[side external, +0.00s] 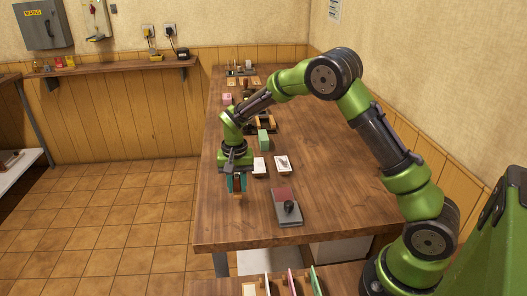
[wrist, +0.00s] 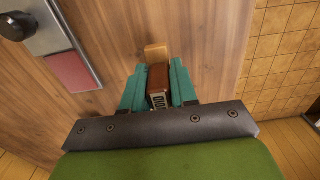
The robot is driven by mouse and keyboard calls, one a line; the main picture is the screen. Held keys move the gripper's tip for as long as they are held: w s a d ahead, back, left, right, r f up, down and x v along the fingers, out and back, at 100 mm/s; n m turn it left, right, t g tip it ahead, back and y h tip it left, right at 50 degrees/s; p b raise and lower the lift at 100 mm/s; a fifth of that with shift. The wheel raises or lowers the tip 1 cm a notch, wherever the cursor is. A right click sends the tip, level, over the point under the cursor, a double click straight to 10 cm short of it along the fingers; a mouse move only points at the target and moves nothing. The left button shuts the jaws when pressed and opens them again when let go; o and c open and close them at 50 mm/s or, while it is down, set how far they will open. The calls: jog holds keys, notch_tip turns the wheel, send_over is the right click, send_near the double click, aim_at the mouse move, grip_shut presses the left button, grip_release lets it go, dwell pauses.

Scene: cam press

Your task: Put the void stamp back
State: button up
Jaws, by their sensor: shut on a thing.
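My gripper (wrist: 158,88) is shut on a brown block-like stamp (wrist: 158,78), held between its teal fingers. The stamp has a pale side with dark marks; I cannot read whether it says void. A tan wooden piece (wrist: 155,52) shows just beyond it, and I cannot tell whether it is part of the stamp. In the side view my gripper (side external: 237,182) points down near the table's left edge, left of the ink pad. The open grey ink pad (side external: 287,207) has a dark red part and a black knob; it also shows in the wrist view (wrist: 70,70).
Two white cards (side external: 260,167) (side external: 282,163) and a green box (side external: 263,140) lie behind my gripper on the wooden table (side external: 335,185). A dark tray with wooden parts (side external: 265,122) and several small items (side external: 240,70) stand farther back. The table's right side is mostly clear.

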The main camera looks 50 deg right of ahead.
aim_at(237, 192)
jog(key=shift+f, duration=1.5)
jog(key=shift+f, duration=0.15)
jog(key=o, duration=0.8)
jog(key=shift+o, duration=0.2)
